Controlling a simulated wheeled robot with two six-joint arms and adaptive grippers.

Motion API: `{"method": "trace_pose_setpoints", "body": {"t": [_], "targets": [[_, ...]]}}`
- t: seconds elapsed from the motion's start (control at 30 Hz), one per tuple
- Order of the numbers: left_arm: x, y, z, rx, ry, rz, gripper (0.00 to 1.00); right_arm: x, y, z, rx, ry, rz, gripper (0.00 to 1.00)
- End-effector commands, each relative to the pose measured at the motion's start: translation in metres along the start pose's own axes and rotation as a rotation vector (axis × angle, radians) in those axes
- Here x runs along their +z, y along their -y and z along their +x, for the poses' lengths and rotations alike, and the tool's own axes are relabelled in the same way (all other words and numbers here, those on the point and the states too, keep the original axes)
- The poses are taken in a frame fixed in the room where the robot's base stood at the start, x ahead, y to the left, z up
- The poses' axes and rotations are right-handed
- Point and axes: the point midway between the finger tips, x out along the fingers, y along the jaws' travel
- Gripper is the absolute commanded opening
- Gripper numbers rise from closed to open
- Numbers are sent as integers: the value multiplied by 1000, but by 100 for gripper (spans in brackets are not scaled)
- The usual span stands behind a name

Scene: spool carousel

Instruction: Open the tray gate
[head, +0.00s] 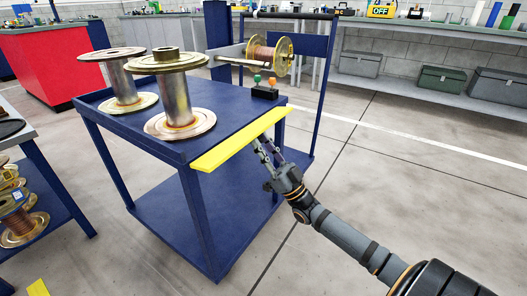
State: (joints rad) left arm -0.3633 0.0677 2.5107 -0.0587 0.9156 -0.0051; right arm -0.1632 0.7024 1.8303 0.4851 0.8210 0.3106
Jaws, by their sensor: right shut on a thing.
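The tray gate looks to be the long yellow bar (235,142) along the near right edge of the blue cart's top tray (222,108). It stands at the tray's edge, and I cannot tell whether it is latched. My right gripper (263,142) reaches in from the lower right, its fingers shut on the bar right of its middle. The fingertips are partly hidden at the bar. My left gripper is out of view.
Two upright metal spools (178,100) (122,84) stand on the cart. A copper-wound spool (268,54) sits on a holder at the back, near a small black box (264,91) with green and orange knobs. Floor to the right is clear.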

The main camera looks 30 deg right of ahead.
Motion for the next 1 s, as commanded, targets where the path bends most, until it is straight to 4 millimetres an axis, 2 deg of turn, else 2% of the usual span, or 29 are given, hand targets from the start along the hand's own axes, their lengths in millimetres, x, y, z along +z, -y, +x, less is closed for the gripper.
{"method": "trace_pose_setpoints", "body": {"t": [0.1, 0.57, 0.6, 0.73, 0.77, 1.0], "targets": [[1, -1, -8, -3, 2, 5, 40, 3, 0, -3, -1, -20, 0, 0], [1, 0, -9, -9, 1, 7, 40, 3, 0, -2, -1, -30, 0, 0], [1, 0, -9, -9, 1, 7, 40, 3, 0, -2, -1, -30, 0, 26], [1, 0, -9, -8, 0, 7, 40, 3, 0, -1, 0, -30, 0, 44], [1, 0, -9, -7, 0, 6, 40, 2, 0, -1, 0, -30, 0, 46], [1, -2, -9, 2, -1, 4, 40, 2, 0, -1, -1, -31, 0, 46]]}}
